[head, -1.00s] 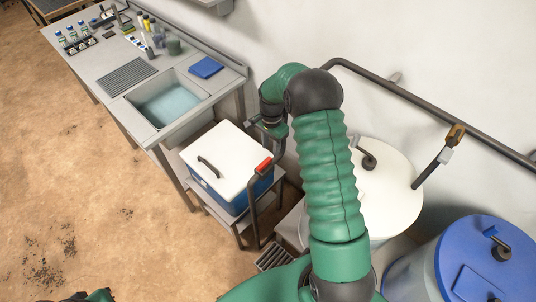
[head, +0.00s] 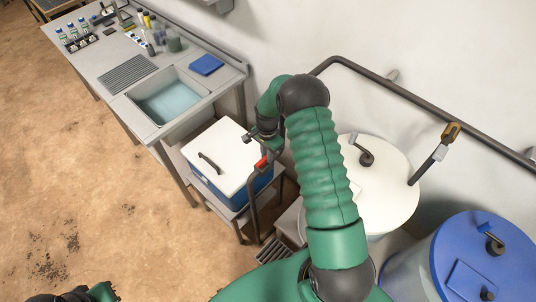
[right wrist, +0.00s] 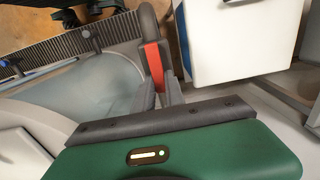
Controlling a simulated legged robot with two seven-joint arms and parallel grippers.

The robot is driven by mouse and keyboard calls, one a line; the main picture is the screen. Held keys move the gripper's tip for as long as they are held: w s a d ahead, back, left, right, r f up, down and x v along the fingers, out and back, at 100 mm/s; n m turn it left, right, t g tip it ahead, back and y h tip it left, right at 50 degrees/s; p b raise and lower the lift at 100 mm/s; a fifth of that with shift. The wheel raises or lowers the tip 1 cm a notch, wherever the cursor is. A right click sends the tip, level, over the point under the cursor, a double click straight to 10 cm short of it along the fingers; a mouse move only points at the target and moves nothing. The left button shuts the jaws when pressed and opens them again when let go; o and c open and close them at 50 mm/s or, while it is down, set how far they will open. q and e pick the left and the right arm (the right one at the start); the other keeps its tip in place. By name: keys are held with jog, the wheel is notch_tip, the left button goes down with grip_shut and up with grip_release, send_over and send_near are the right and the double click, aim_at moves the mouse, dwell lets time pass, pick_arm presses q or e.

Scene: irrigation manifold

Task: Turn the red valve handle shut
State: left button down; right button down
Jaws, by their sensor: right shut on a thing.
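The red valve handle (head: 262,163) is on the dark upright pipe (head: 252,205) in front of the white-lidded cooler; only a short red piece shows in the head view. In the right wrist view the red handle (right wrist: 153,62) runs as a strip down between my two fingers. My right gripper (head: 264,150) reaches down from above and is shut on it; its fingers (right wrist: 160,92) lie on either side of the red strip. My arm hides part of the valve. My left gripper's fingers do not show; only a dark and green part of me appears at the bottom left.
The blue cooler with a white lid (head: 215,152) stands just left of the valve pipe. A white-lidded barrel (head: 385,190) and a blue-lidded barrel (head: 470,245) stand at the right. A wall pipe (head: 420,105) runs behind. The sink bench (head: 125,72) is farther left; the floor is open.

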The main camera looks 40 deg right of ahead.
jog(key=shift+w+a+r, duration=0.1)
jog(key=shift+a+r, duration=0.05)
jog(key=shift+a, duration=0.65)
jog(key=shift+a+r, duration=0.2)
jog(key=shift+a, duration=0.3)
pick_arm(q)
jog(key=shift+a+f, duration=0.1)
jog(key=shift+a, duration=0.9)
pick_arm(e)
jog(key=shift+d, duration=0.2)
